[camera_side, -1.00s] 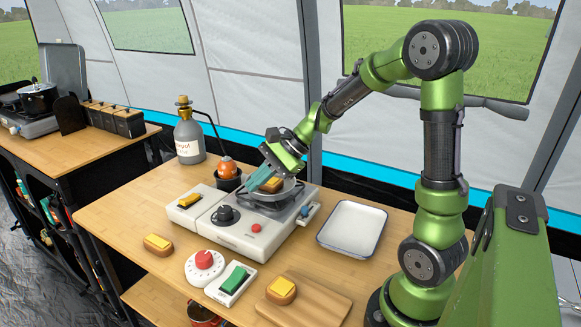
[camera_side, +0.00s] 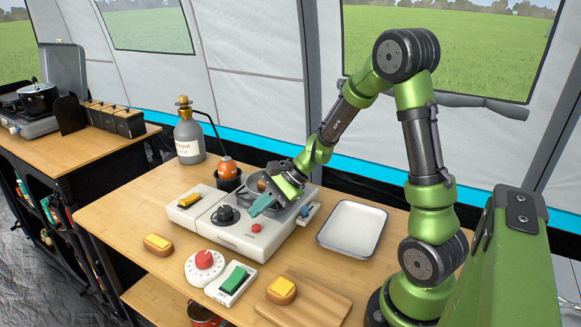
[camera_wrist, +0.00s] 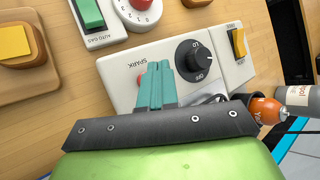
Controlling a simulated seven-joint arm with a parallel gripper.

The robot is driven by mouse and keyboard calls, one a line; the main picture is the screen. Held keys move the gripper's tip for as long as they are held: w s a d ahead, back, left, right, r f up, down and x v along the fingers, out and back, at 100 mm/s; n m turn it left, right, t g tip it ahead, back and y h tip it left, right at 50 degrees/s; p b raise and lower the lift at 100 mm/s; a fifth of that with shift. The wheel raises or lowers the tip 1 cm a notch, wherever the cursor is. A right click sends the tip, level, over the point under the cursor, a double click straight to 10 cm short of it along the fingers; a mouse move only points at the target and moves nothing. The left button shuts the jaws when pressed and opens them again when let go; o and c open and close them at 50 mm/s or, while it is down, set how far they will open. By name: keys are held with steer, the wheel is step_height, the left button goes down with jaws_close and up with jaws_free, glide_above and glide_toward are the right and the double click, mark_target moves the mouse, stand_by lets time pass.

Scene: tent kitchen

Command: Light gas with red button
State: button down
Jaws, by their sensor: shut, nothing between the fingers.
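The red button (camera_side: 256,228) is on the front panel of the white gas stove (camera_side: 237,240), right of the black knob (camera_side: 225,214). My gripper (camera_side: 256,209) is shut and empty, its teal fingers a little above and behind the button, apart from it. In the wrist view the shut fingers (camera_wrist: 157,66) point at the panel between the SPARK label and the black knob (camera_wrist: 193,62). The red button (camera_wrist: 142,80) shows only as a sliver left of the fingers; the rest is hidden.
A pan (camera_side: 257,184) on the burner is partly hidden behind my gripper. A red dial (camera_side: 204,260), a green switch (camera_side: 235,280) and a board (camera_side: 318,298) with a yellow-topped block stand in front. A white tray (camera_side: 352,230) is right; a gas bottle (camera_side: 189,138) is behind.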

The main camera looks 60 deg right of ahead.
mark_target(260, 227)
steer(key=shift+f, duration=0.7)
stand_by(1.6)
steer(key=shift+f, duration=0.4)
steer(key=shift+f, duration=0.55)
stand_by(0.5)
steer(key=shift+r, duration=1)
steer(key=shift+r, duration=2.5)
